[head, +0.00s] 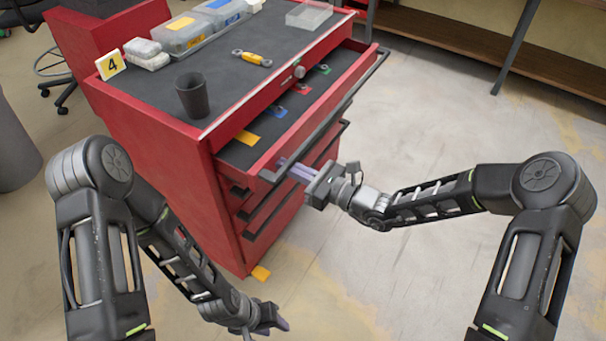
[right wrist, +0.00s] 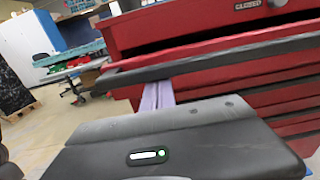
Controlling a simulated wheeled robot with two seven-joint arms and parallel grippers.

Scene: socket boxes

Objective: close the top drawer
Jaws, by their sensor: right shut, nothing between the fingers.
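The red tool cabinet (head: 165,145) stands at the centre left of the head view. Its top drawer (head: 318,113) is pulled partly out, with yellow, blue, red and green pieces on its dark liner. My right gripper (head: 290,168) is shut and empty at the near end of the drawer front, by the dark handle bar (head: 345,95). In the right wrist view its purple fingers (right wrist: 158,97) reach up to the handle bar (right wrist: 210,62); whether they touch it I cannot tell. My left gripper (head: 270,322) hangs low in front of the cabinet, away from the drawer; its jaw opening is unclear.
The lower drawers look slightly uneven. The floor (head: 450,110) to the right is open.

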